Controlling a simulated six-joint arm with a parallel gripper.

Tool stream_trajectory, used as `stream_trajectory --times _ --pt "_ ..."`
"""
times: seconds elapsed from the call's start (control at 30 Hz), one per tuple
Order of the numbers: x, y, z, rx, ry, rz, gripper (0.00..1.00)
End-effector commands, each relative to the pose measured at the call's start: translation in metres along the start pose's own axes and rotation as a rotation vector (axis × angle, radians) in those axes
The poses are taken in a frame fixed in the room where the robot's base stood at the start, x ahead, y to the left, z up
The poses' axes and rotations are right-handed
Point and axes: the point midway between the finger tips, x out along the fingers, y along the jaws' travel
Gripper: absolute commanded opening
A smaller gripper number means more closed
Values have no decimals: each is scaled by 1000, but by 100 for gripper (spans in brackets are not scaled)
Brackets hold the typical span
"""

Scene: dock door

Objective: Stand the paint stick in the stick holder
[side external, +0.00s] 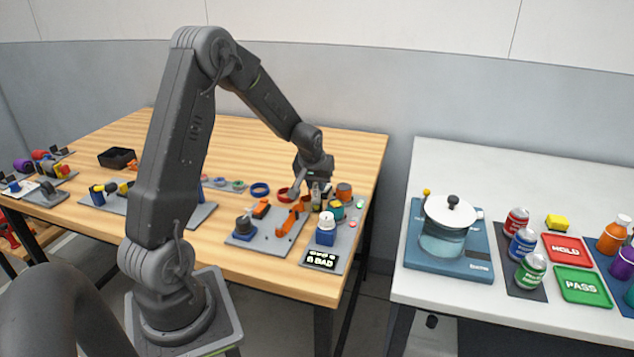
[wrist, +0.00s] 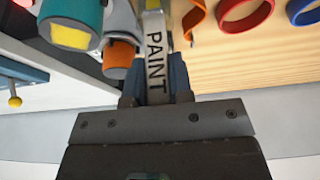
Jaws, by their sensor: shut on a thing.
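The paint stick (wrist: 156,55) is a pale, flat stick marked PAINT, seen in the wrist view. My gripper (wrist: 155,85) is shut on it, with a finger on each side. In the side view my gripper (side external: 313,182) is low over the right end of the wooden table, and the stick is hard to make out there. I cannot tell which part is the stick holder. A curved orange piece (side external: 294,218) stands on a grey plate just in front of my gripper.
A blue block with a white top (side external: 326,236) and a BAD sign (side external: 321,260) stand at the table's front right. A red ring (side external: 284,195) and a blue ring (side external: 260,189) lie left of my gripper. The wooden table's back (side external: 270,140) is clear. A white table (side external: 470,160) holds a pot (side external: 443,240).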

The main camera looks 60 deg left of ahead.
Motion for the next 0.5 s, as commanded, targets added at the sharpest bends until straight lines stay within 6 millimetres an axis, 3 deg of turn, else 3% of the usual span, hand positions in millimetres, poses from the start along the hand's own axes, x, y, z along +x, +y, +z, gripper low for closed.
stream_trajectory --times 0.27,0.3,0.5 --pt "3 0 1 0 0 0 0" --pt "2 0 1 0 1 0 24" --pt "2 0 1 0 1 0 44"
